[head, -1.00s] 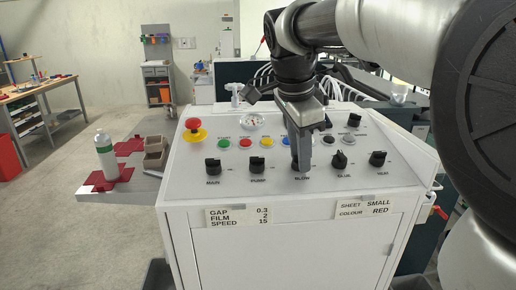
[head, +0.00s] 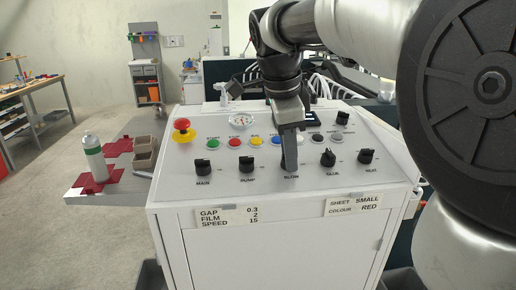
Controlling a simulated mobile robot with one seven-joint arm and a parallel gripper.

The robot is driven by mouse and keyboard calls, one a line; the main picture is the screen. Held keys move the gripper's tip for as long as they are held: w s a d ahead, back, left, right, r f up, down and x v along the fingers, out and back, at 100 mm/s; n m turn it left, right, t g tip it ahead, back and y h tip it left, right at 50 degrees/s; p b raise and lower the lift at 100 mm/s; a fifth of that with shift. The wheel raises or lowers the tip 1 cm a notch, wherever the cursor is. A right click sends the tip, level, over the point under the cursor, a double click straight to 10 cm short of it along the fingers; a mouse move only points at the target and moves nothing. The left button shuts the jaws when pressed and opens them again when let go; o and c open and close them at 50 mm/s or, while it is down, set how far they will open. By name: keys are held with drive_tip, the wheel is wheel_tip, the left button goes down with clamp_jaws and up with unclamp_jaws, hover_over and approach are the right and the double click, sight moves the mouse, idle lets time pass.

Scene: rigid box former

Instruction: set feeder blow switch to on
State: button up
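The white control panel (head: 180,195) stands in front of me with a lower row of black rotary switches labelled MAIN, PUMP, BLOW, GLUE and one more at the right. The BLOW label (head: 291,177) shows in the middle of that row. My gripper (head: 290,165) points down right above this label and covers the blow switch, so the switch's setting is hidden. The fingers look close together from this side, but the gap between them, and whether they hold the knob, cannot be seen.
The pump switch (head: 247,166) and glue switch (head: 328,157) flank the gripper closely. Behind are coloured buttons, a gauge (head: 241,120) and a red emergency stop (head: 182,130).

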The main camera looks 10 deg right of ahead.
drive_tip(key=shift+o, duration=1.3)
drive_tip(key=p+v, duration=0.3)
drive_tip(key=v, duration=1.4)
drive_tip(key=shift+r, duration=0.2)
drive_tip(key=shift+s, duration=0.15)
